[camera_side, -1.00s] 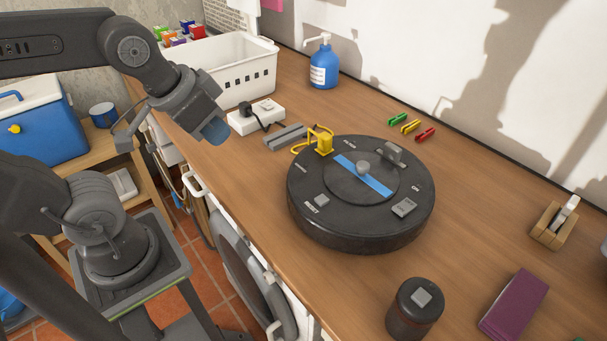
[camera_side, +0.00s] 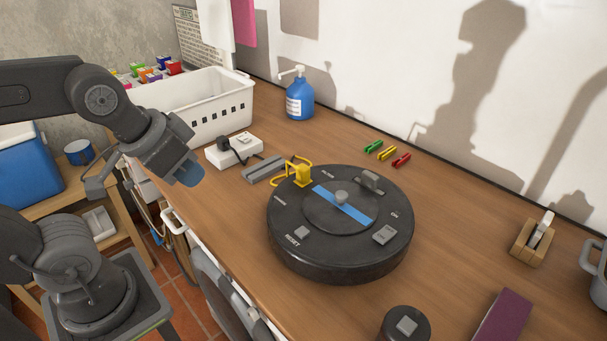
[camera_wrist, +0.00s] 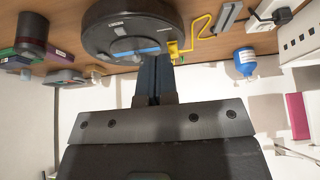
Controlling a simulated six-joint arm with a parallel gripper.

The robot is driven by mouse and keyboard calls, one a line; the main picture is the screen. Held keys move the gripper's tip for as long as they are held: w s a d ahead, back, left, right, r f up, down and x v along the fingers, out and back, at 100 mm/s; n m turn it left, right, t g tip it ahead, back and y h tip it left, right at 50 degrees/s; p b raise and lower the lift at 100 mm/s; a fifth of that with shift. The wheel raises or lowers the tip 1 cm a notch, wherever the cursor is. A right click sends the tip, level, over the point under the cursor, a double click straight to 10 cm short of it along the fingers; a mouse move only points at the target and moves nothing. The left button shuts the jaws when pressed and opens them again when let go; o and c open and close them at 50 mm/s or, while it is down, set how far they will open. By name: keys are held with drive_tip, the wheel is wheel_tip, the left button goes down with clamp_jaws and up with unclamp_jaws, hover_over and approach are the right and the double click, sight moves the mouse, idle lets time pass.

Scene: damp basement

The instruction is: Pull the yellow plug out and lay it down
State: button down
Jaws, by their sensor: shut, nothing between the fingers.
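The yellow plug (camera_side: 303,176) sits upright on the far left edge of a round black unit (camera_side: 340,262), with its yellow cable looping behind it. How deep it is seated is hidden. My gripper (camera_side: 188,172) hangs in the air to the left of the plug, clear of it, with its blue fingers together and empty. In the wrist view, which is upside down, the shut fingers (camera_wrist: 154,62) point towards the unit (camera_wrist: 105,30), and the plug (camera_wrist: 173,47) shows just right of their tips.
A grey slotted bar (camera_side: 264,168) and a white socket block (camera_side: 233,150) lie left of the plug. A white basket (camera_side: 205,123) and blue pump bottle (camera_side: 299,101) stand behind. Coloured clips (camera_side: 387,153) lie behind the unit. Bare wood lies in front-left and to the right.

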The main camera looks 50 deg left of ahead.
drive_tip(key=c, duration=1.8)
unclamp_jaws()
drive_tip(key=shift+c, duration=0.2)
drive_tip(key=shift+o, duration=1.5)
drive_tip(key=shift+w+r+n, duration=0.2)
drive_tip(key=shift+w+n, duration=0.1)
drive_tip(key=o, duration=0.4)
drive_tip(key=w+n, duration=0.1)
drive_tip(key=w+r+n+g, duration=0.1)
drive_tip(key=w, duration=0.1)
drive_tip(key=w+n, duration=0.1)
drive_tip(key=shift+w+a+r, duration=0.1)
drive_tip(key=shift+w+r, duration=0.2)
drive_tip(key=shift+w, duration=0.1)
drive_tip(key=o, duration=0.3)
drive_tip(key=w+n+g, duration=0.1)
drive_tip(key=w+n, duration=0.4)
drive_tip(key=w, duration=0.1)
drive_tip(key=shift+w+g, duration=0.35)
drive_tip(key=shift+g, duration=0.05)
drive_tip(key=n+g, duration=0.3)
drive_tip(key=n, duration=0.6)
hover_over(303, 166)
drive_tip(key=f, duration=0.5)
drive_tip(key=shift+s+f, duration=0.3)
drive_tip(key=shift+f, duration=0.05)
drive_tip(key=shift+w+f, duration=0.25)
drive_tip(key=shift+f, duration=4.5)
